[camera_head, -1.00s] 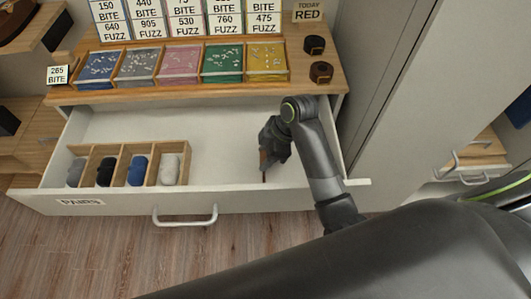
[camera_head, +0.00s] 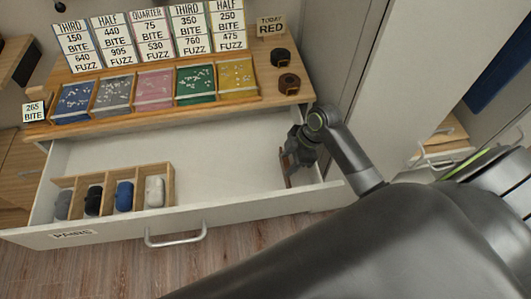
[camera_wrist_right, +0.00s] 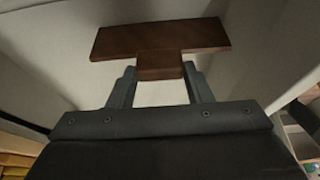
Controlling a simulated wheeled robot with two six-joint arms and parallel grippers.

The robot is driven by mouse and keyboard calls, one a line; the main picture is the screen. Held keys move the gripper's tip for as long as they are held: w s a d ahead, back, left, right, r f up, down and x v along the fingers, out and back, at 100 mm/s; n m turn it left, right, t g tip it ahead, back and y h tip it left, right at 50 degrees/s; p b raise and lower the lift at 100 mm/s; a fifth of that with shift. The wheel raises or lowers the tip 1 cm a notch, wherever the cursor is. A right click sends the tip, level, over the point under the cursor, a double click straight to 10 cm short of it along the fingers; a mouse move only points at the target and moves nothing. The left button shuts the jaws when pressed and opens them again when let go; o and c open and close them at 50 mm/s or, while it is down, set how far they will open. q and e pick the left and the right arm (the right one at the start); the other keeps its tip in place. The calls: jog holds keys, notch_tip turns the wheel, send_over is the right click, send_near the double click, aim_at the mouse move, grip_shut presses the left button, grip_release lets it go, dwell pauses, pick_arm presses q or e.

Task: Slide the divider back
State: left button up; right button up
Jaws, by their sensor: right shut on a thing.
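The divider (camera_wrist_right: 160,42) is a dark brown wooden board with a block-like grip. In the wrist view my right gripper (camera_wrist_right: 160,75) has its two fingers closed on that grip. In the head view the divider (camera_head: 285,173) shows only as a thin brown edge, partly hidden by my right gripper (camera_head: 293,158). Both are inside the open white drawer (camera_head: 225,160), near its right wall. A wooden sock organizer (camera_head: 170,187) stands at the drawer's left, with several rolled socks in its compartments. My left gripper is not in view.
The drawer floor between organizer and divider is bare. The drawer front has a metal handle (camera_head: 175,236) and a "PAIRS" label (camera_head: 73,235). Above, the wooden desktop holds several coloured trays, number cards and two dark rolls (camera_head: 289,83). A tall grey cabinet (camera_head: 385,80) stands at right.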

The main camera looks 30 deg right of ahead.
jog(key=d, duration=0.2)
jog(key=s+d, duration=0.1)
jog(key=d, duration=0.2)
jog(key=shift+s+p, duration=0.15)
jog(key=shift+p, duration=0.2)
jog(key=shift+a, duration=0.1)
jog(key=o, duration=1.4)
jog(key=v, duration=1.7)
jog(key=shift+r, duration=0.15)
jog(key=shift+s, duration=0.15)
